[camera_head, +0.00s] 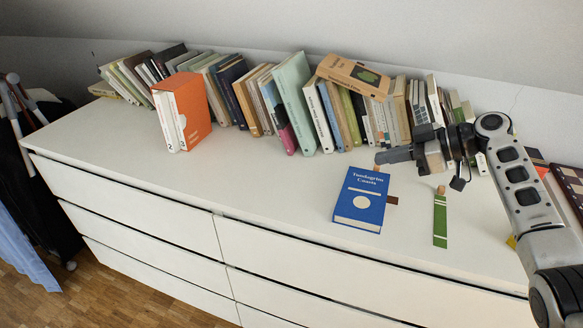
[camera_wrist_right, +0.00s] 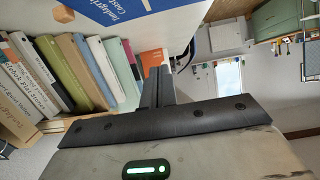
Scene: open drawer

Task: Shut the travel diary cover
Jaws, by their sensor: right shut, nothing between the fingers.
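The travel diary (camera_head: 361,197), a blue book with white lettering, lies on the white dresser top. Its front cover faces up and looks flat on the pages; I cannot tell whether a small gap is left. My right gripper (camera_head: 384,157) is shut and empty, just past the far edge of the diary; I cannot tell whether it touches it. In the right wrist view the shut fingers (camera_wrist_right: 157,85) are below the blue and white cover (camera_wrist_right: 112,10), with nothing between them. My left gripper is not in view.
A row of books (camera_head: 294,105) stands along the wall, with a brown book (camera_head: 352,75) tilted on top. An orange-covered pair (camera_head: 190,108) stands at the left. A green strip (camera_head: 440,218) lies right of the diary. The dresser top (camera_head: 260,185) is bare left of the diary.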

